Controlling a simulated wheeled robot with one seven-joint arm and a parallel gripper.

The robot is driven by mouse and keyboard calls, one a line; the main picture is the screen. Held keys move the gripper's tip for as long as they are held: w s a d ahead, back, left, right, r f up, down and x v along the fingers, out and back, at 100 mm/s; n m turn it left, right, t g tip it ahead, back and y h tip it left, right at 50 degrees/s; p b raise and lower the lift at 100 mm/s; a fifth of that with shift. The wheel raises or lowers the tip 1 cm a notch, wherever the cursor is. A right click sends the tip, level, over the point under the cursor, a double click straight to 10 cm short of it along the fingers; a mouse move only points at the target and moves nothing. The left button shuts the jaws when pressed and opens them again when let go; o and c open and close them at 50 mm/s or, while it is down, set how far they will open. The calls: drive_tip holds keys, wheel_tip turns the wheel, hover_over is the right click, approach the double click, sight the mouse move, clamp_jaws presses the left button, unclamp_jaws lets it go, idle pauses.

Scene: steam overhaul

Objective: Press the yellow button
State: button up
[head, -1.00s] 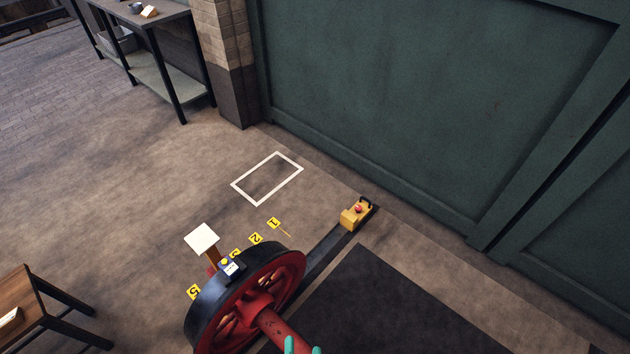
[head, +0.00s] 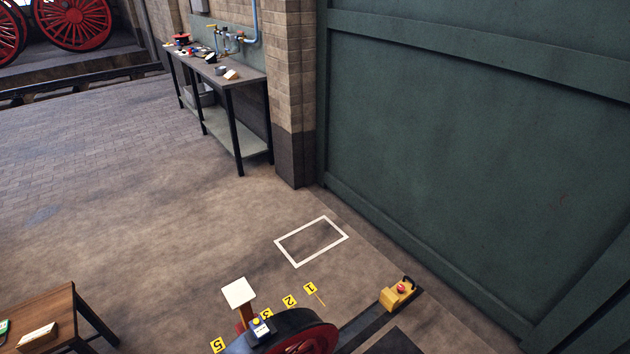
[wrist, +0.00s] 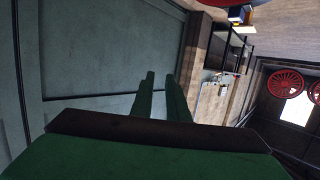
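A small dark box with a white label (head: 262,331) sits on top of the black-rimmed red wheel (head: 300,338). A round yellow button (head: 256,322) is on this box. In the wrist view a blue box (wrist: 241,14) with a yellow part (wrist: 236,23) shows at the top edge, beside a red shape; it looks like the same box, seen upside down. My gripper (wrist: 160,78) shows in the wrist view with its two green fingers apart and nothing between them. It is not in the head view and is clear of the button.
A white plate on a post (head: 239,292) stands beside the wheel. A yellow block with a red knob (head: 398,293) sits on the dark rail. Number markers and a white floor rectangle (head: 311,241) lie ahead. A wooden table (head: 50,308) is at left, a workbench (head: 235,82) farther back.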

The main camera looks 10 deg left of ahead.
clamp_jaws()
drive_tip(key=w+a+f+n+g+y, duration=0.1)
drive_tip(key=w+a+f+n+y, duration=0.1)
drive_tip(key=w+f, duration=0.6)
drive_tip(key=w+a+f+n+g+y, duration=0.1)
drive_tip(key=w+a+f+g, duration=0.15)
drive_tip(key=w+f, duration=0.55)
drive_tip(key=w+a+n+g+y, duration=0.1)
drive_tip(key=w+a+n+y, duration=0.5)
drive_tip(key=w+a, duration=0.8)
drive_tip(key=shift+w+a+r+n+g+y, duration=0.15)
drive_tip(key=shift+a+r+n+g+y, duration=0.2)
drive_tip(key=shift+a+y, duration=1)
drive_tip(key=shift+a+h, duration=0.25)
drive_tip(key=shift+a, duration=0.05)
